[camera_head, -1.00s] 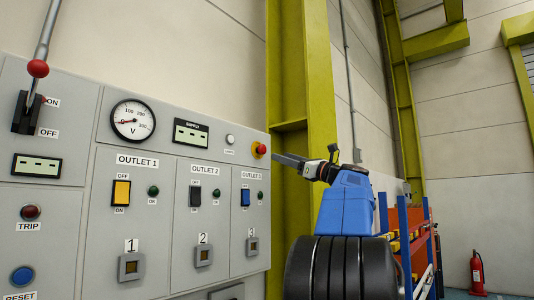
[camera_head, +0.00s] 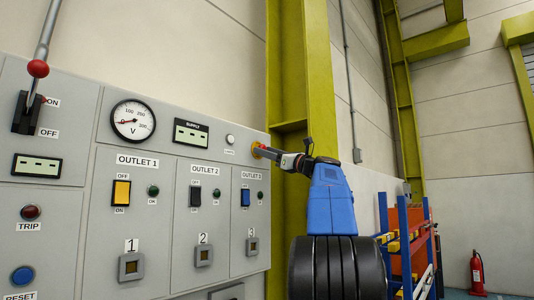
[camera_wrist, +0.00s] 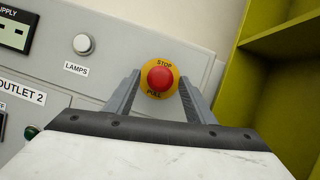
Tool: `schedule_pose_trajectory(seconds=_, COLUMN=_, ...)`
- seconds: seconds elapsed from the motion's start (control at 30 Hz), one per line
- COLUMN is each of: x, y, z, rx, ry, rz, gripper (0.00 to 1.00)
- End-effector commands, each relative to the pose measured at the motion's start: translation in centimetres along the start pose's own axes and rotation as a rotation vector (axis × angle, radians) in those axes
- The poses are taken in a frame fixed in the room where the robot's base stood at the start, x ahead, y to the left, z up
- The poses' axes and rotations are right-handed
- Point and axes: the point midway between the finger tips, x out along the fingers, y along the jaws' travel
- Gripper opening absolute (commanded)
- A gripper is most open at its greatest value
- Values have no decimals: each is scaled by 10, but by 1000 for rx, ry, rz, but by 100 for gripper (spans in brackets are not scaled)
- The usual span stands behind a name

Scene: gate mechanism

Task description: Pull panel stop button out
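The panel stop button is a red mushroom head on a yellow disc. In the wrist view the stop button (camera_wrist: 161,78) sits between and just beyond the two fingertips, with "STOP" and "PULL" printed on the disc. In the head view the stop button (camera_head: 255,149) is at the panel's upper right corner, partly covered by the fingers. My gripper (camera_wrist: 160,88) is open, one finger to each side of the button, with gaps visible. In the head view my gripper (camera_head: 264,151) reaches the button from the right. Whether the fingers reach the button's depth is unclear.
The grey panel (camera_head: 232,165) carries a lamps button (camera_wrist: 83,44) left of the stop button, plus several switches and a lever (camera_head: 38,68). A yellow-green steel column (camera_head: 290,100) stands right behind the panel's edge. A rack (camera_head: 410,245) and fire extinguisher (camera_head: 477,272) stand at right.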

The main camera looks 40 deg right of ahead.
Motion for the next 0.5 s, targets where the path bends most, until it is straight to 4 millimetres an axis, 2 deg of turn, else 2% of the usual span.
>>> schedule_pose_trajectory(seconds=0.03, x=0, y=0, z=0, rx=0, ry=0, rz=0, gripper=37)
schedule_pose_trajectory(seconds=0.1, x=0, y=0, z=0, rx=0, ry=0, rz=0, gripper=20)
schedule_pose_trajectory(seconds=0.2, x=0, y=0, z=0, rx=0, ry=0, rz=0, gripper=0)
schedule_pose_trajectory(seconds=0.33, x=-2, y=0, z=1, rx=-1, ry=0, rz=-1, gripper=0)
schedule_pose_trajectory(seconds=0.5, x=-15, y=0, z=6, rx=-1, ry=1, rz=0, gripper=0)
